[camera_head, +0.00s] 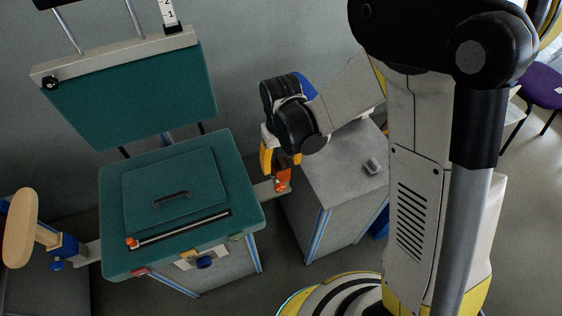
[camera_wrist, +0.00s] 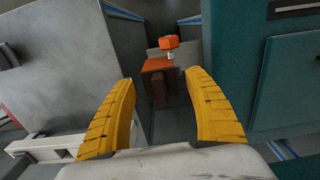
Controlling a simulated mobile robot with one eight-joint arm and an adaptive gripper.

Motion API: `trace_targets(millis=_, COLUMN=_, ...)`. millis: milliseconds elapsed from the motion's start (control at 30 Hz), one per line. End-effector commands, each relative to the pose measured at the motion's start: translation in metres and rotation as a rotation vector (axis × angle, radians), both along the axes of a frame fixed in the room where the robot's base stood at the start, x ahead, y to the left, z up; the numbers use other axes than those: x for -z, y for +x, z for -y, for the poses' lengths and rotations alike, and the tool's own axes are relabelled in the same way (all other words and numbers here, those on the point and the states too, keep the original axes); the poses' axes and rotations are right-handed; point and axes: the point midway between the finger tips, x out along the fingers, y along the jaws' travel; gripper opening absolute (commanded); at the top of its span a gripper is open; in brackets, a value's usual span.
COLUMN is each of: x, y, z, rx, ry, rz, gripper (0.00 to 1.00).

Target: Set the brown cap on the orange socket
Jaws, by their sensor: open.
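The orange socket (camera_head: 282,182) is at the end of a grey arm on the right side of the green seat. My gripper (camera_head: 280,163) is just above the socket in the head view. Its yellow fingers (camera_wrist: 160,76) are apart, with nothing visibly gripped.
The green seat (camera_head: 135,170) has a handled panel and a rod. A tan pad (camera_head: 20,228) on a blue mount is at far left. A grey cabinet (camera_head: 335,175) with a small grey block (camera_head: 372,166) stands right of the seat.

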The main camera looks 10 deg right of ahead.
Motion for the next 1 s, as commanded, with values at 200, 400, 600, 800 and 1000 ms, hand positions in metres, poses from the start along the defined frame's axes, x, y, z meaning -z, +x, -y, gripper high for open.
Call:
trace_targets(millis=200, x=-0.013, y=0.0, z=0.0, rx=0.0, ry=0.0, rz=0.0, gripper=0.61)
trace_targets(millis=400, x=-0.055, y=-0.001, z=0.0, rx=0.0, ry=0.0, rz=0.0, gripper=0.61)
trace_targets(millis=600, x=-0.097, y=-0.001, z=0.0, rx=0.0, ry=0.0, rz=0.0, gripper=0.61)
trace_targets(millis=800, x=-0.118, y=0.0, z=0.0, rx=0.0, ry=0.0, rz=0.0, gripper=0.61)
trace_targets(millis=1000, x=-0.12, y=0.0, z=0.0, rx=0.0, ry=0.0, rz=0.0, gripper=0.61)
